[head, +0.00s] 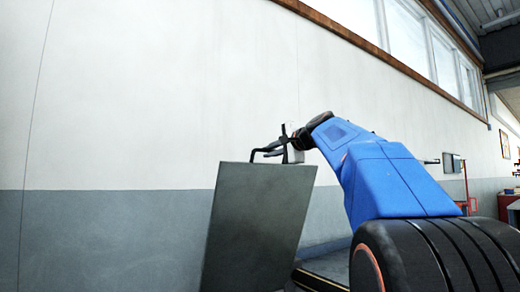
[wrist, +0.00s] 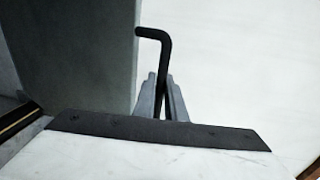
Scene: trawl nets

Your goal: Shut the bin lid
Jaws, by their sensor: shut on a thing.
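The bin lid (head: 252,232) is a flat dark grey-green panel standing steeply raised and slightly tilted in the head view. It also shows at the upper left of the wrist view (wrist: 85,62). A black bent bar handle (head: 258,153) is at its top edge. In the wrist view the handle (wrist: 154,33) rises from between the two grey fingers. My gripper (head: 285,150) is at the lid's top edge; in the wrist view my gripper (wrist: 163,100) is shut on the handle. The bin's body is hidden or outside the views.
A white and grey wall (head: 120,130) stands behind the lid, with windows (head: 410,40) high at the right. A dark edge with a tan strip (head: 318,281) shows low beside the lid. A red stand (head: 468,195) is far right. Space left of the lid looks clear.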

